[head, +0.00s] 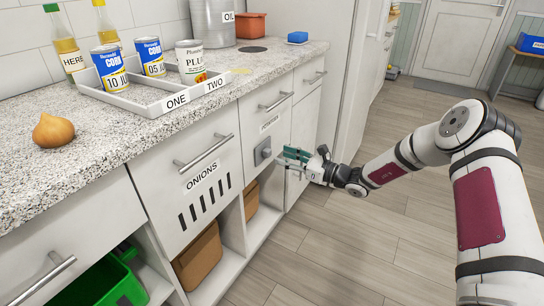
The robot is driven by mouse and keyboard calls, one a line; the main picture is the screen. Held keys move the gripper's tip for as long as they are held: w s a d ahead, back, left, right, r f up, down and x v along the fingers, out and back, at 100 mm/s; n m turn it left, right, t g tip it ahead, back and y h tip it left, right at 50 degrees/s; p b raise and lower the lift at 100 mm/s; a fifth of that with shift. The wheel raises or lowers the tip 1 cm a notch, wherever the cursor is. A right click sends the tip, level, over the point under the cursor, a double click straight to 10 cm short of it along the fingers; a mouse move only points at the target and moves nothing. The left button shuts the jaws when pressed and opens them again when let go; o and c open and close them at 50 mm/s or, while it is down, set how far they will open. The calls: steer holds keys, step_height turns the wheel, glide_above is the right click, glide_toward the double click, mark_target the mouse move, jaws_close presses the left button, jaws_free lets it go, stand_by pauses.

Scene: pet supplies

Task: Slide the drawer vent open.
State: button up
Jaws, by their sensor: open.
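A white drawer front (251,130) carries a small label that seems to read POTATOES. A square grey knob (262,151) sits low on this front. No dark slots show on the front's visible part, and my gripper covers some of the area to the right of the knob. My gripper (287,160) is open, with teal pads on its fingers, and points left at the knob from close by. I cannot tell whether a finger touches it. The ONIONS drawer (196,180) to the left shows several dark vent slots (203,205) under its label.
Bar handles (275,101) stick out above the knob and on the neighbouring fronts. The speckled counter (150,132) holds an onion (53,131), a divided tray (148,104) with cans, and bottles. Brown bins (199,257) stand below. The floor to the right is clear.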

mark_target(270, 152)
steer(key=shift+b+x, duration=0.65)
steer(key=shift+x, duration=2.15)
steer(key=shift+c, duration=0.6)
jaws_close()
